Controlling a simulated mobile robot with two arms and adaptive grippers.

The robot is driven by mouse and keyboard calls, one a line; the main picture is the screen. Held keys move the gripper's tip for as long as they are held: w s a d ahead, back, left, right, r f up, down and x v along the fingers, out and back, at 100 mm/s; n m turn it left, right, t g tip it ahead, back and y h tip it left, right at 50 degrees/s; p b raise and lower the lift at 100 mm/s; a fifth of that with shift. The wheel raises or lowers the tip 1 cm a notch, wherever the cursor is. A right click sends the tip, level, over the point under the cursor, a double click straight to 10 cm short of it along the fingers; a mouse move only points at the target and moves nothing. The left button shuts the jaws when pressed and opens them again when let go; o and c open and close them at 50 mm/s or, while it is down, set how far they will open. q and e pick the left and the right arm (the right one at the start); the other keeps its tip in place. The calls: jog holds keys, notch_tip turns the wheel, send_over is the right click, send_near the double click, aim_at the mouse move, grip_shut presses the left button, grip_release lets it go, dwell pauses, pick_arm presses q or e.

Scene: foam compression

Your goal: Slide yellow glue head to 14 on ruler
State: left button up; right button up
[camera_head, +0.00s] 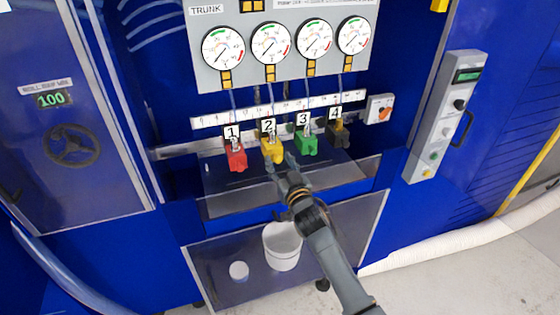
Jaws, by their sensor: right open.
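The yellow glue head (272,149), marked 2, hangs on a horizontal rail below the white ruler (325,101). It stands between the red head (236,157), marked 1, and the green head (306,144), marked 3. The ruler's numbers are too small to read. My right gripper (283,165) is open at the lower right of the yellow head, close to it. I cannot tell whether they touch. My left gripper is not in view.
A dark head (338,133), marked 4, is at the rail's right. Gauges (271,43) sit above. A control box (446,115) is on the right. A white bucket (282,246) stands below, behind my right arm. A small box with an orange knob (379,109) sits at the ruler's right end.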

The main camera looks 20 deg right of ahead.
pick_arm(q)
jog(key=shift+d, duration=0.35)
pick_arm(e)
grip_shut()
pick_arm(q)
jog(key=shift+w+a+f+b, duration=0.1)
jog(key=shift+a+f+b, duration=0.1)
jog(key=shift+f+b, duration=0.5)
pick_arm(e)
jog(key=a, duration=0.4)
jog(key=shift+a, duration=0.35)
grip_release()
jog(key=shift+d, duration=0.1)
